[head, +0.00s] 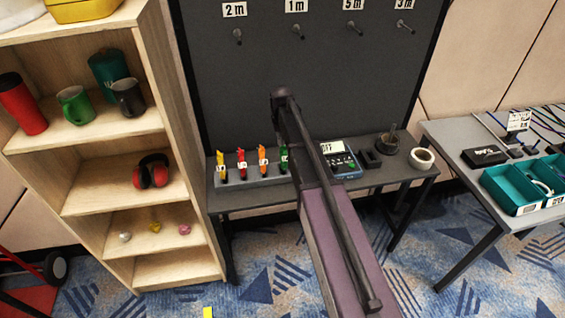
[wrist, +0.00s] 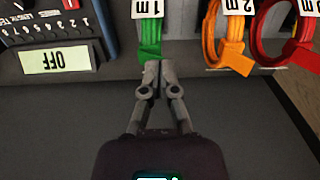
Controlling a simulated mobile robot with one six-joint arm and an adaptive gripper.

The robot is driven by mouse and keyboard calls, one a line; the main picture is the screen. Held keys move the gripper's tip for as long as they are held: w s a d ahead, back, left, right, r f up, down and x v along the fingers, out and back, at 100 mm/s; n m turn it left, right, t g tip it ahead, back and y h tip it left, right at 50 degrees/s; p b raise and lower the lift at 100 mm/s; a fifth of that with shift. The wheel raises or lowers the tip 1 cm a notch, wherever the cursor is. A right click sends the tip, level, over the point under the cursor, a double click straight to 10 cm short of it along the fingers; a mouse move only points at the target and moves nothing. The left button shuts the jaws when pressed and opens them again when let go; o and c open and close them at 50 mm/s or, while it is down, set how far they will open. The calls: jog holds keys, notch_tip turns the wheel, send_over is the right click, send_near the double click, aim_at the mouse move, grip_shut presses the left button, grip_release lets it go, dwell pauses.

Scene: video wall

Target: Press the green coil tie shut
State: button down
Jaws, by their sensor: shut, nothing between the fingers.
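The green coil tie (wrist: 149,38) is at the top centre of the wrist view, with a white "1 m" tag (wrist: 147,8) on it. In the head view the green tie (head: 284,157) is partly hidden by my arm. My gripper (wrist: 158,70) is shut and empty, its fingertips right at the tie's near end. I cannot tell whether they touch it. My fingers are hidden in the head view. Whether the tie is closed cannot be made out.
Orange (wrist: 228,40), red (wrist: 278,35) and yellow (head: 222,166) ties stand in the same row on a grey rack (head: 247,180). A blue device reading "OFF" (wrist: 56,58) sits beside the green tie. Pegs with length labels are on the panel (head: 330,75) above.

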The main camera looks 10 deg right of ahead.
jog(key=shift+f+b, duration=0.4)
jog(key=shift+f, duration=0.05)
jog(key=shift+r, duration=0.1)
dwell(0.4)
jog(key=shift+r+p, duration=3)
jog(key=shift+p, duration=0.1)
jog(key=shift+s, duration=0.1)
jog(key=s, duration=2.6)
jog(key=shift+a, duration=0.2)
